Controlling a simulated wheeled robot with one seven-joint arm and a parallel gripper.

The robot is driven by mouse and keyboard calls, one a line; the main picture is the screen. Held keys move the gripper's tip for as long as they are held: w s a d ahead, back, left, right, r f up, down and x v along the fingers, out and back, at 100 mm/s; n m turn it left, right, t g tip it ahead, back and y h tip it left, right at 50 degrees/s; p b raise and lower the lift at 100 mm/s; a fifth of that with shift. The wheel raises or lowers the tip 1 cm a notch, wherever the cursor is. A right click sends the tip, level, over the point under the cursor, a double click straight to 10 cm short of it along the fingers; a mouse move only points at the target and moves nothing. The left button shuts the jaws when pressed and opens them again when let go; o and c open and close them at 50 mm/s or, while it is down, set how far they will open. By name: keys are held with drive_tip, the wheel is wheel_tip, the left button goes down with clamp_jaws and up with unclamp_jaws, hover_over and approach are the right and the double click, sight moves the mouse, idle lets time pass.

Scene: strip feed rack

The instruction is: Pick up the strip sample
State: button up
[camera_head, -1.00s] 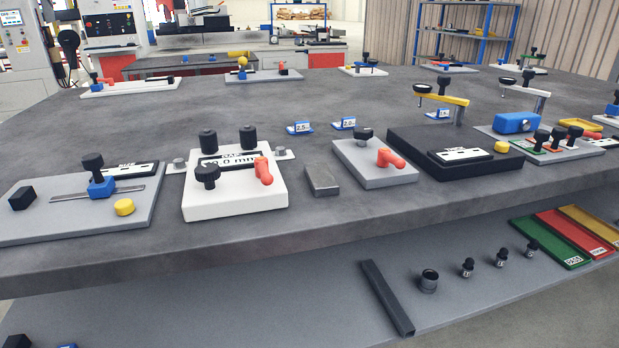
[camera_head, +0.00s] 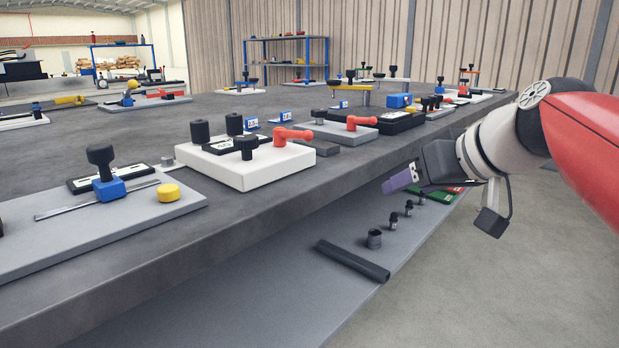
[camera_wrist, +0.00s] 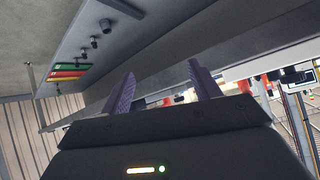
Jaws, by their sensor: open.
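My gripper (camera_head: 402,179) is off the table's front edge at the right in the head view, with purple fingers. The wrist view shows its two fingers (camera_wrist: 162,82) apart and nothing between them. No part is labelled as the strip sample. A thin metal strip (camera_head: 95,201) lies on the grey fixture plate at the left, under a blue clamp (camera_head: 110,188) with a black knob. A long dark bar (camera_head: 352,261) lies on the lower shelf; it also shows in the wrist view (camera_wrist: 122,8). The gripper is apart from both.
A white block fixture (camera_head: 245,168) with black knobs and a red handle stands mid-table. More fixtures stand farther back. The lower shelf (camera_head: 290,285) holds several small dark cylinders and coloured trays (camera_wrist: 68,72). Open floor (camera_head: 500,290) lies to the right.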

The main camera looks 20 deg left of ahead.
sight(317, 142)
drive_tip(key=w+a+r+n+y+b, duration=0.1)
drive_tip(key=w+a, duration=0.1)
drive_tip(key=a, duration=0.1)
drive_tip(key=w+a+r+n+y+b, duration=0.1)
drive_tip(key=a+r+n+y, duration=0.1)
drive_tip(key=a, duration=0.2)
drive_tip(key=w+a+r+n+g+y+b, duration=0.1)
drive_tip(key=w+a+n, duration=0.1)
drive_tip(key=a, duration=0.1)
drive_tip(key=shift+w+a+r, duration=0.2)
drive_tip(key=shift+w+r, duration=0.05)
drive_tip(key=shift+w, duration=0.05)
drive_tip(key=shift+y, duration=0.3)
drive_tip(key=x, duration=0.5)
drive_tip(key=r+x, duration=0.1)
drive_tip(key=x, duration=0.1)
drive_tip(key=shift+w+a+f, duration=0.15)
drive_tip(key=shift+w+a, duration=0.2)
drive_tip(key=shift+w, duration=0.05)
drive_tip(key=shift+c, duration=0.4)
clamp_jaws()
